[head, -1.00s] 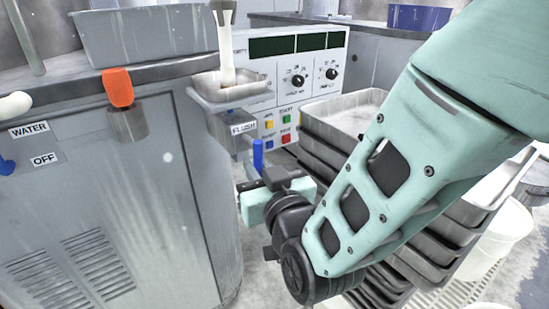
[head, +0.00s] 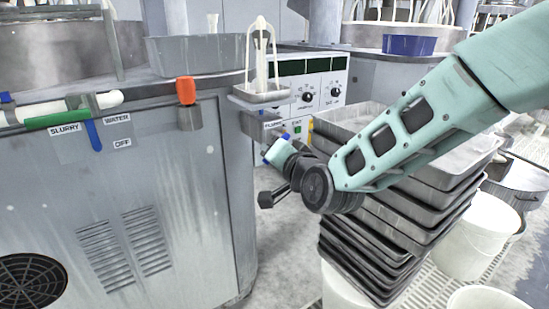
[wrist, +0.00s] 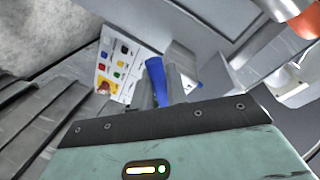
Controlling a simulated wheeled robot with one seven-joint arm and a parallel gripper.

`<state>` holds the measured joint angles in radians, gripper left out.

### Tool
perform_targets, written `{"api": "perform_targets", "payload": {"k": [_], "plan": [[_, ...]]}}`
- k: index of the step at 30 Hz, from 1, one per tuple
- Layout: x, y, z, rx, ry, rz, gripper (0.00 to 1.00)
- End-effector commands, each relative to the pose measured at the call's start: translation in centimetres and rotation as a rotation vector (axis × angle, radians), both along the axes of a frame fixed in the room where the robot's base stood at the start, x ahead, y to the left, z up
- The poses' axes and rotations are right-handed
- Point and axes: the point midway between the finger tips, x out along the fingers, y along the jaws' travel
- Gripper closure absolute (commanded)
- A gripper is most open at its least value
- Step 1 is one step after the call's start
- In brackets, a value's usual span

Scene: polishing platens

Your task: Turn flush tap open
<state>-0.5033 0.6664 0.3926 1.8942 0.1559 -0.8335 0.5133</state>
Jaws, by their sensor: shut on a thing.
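The flush tap's blue lever (wrist: 156,80) stands between the two grey fingers of my gripper (wrist: 163,88) in the wrist view. My gripper is shut on the lever. In the head view my gripper (head: 277,150) is just below the FLUSH label (head: 273,125), on the right side of the grey cabinet. A little blue shows beside it there. The tap's body is mostly hidden behind my gripper, so I cannot tell the lever's exact angle.
A control panel (head: 318,85) with knobs and coloured buttons stands behind the tap. Stacked grey trays (head: 440,185) and white buckets (head: 478,240) are at the right. A small tray (head: 262,97) sits above the tap. An orange-handled fitting (head: 186,91) is on the cabinet (head: 190,190).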

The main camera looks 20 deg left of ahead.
Motion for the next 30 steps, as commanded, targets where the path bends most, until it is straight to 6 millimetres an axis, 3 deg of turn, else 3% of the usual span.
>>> {"api": "perform_targets", "payload": {"k": [18, 30], "plan": [[-0.6, 0.5, 2.1, 0.353, 0.412, -0.003, 1.00], [-0.7, 0.6, 2.7, 0.462, 0.541, -0.002, 1.00]]}}
